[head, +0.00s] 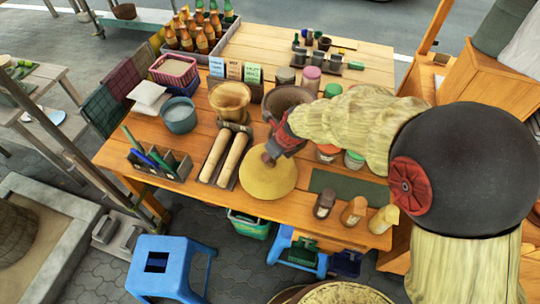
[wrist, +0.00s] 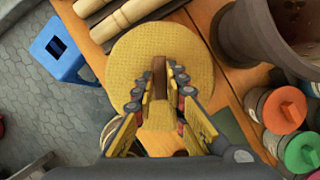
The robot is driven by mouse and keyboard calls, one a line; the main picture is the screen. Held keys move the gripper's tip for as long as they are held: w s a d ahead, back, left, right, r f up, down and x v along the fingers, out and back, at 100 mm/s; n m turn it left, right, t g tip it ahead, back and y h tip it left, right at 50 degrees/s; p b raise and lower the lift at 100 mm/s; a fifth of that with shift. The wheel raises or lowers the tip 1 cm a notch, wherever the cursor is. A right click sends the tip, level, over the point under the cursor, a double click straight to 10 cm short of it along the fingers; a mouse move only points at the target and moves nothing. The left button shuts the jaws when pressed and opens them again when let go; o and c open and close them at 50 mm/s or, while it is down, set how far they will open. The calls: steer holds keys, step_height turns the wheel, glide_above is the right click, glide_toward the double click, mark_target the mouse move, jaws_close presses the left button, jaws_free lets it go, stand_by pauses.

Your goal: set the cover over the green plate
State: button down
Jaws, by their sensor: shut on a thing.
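The cover is a round, yellow woven disc with a brown knob (head: 267,182), near the front edge of the table. It also shows in the wrist view (wrist: 128,58), seen from above. My gripper (head: 268,157) is shut on the cover's brown knob; in the wrist view its fingers (wrist: 160,77) stand on both sides of it. The cover looks about level. I cannot tell whether it touches the table or hangs just above it. I see no green plate; whatever is beneath the cover is hidden.
Two pale rollers (head: 222,158) lie left of the cover. A dark green mat (head: 348,187) lies to its right, with small bottles (head: 353,211) in front. A brown mortar (wrist: 262,30) and lidded jars (wrist: 282,108) stand close by. A blue stool (head: 170,256) stands on the ground.

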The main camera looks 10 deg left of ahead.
mark_target(270, 165)
steer(key=shift+f+b, duration=0.7)
steer(key=shift+f, duration=0.2)
steer(key=shift+f+b, duration=0.75)
steer(key=shift+f, duration=1.4)
steer(key=c, duration=1.7)
jaws_free()
steer(key=shift+c, duration=0.2)
steer(key=shift+r, duration=0.1)
steer(key=v, duration=1.1)
steer(key=shift+s+d+r, duration=0.1)
steer(key=shift+d+r, duration=0.1)
steer(key=shift+r, duration=0.15)
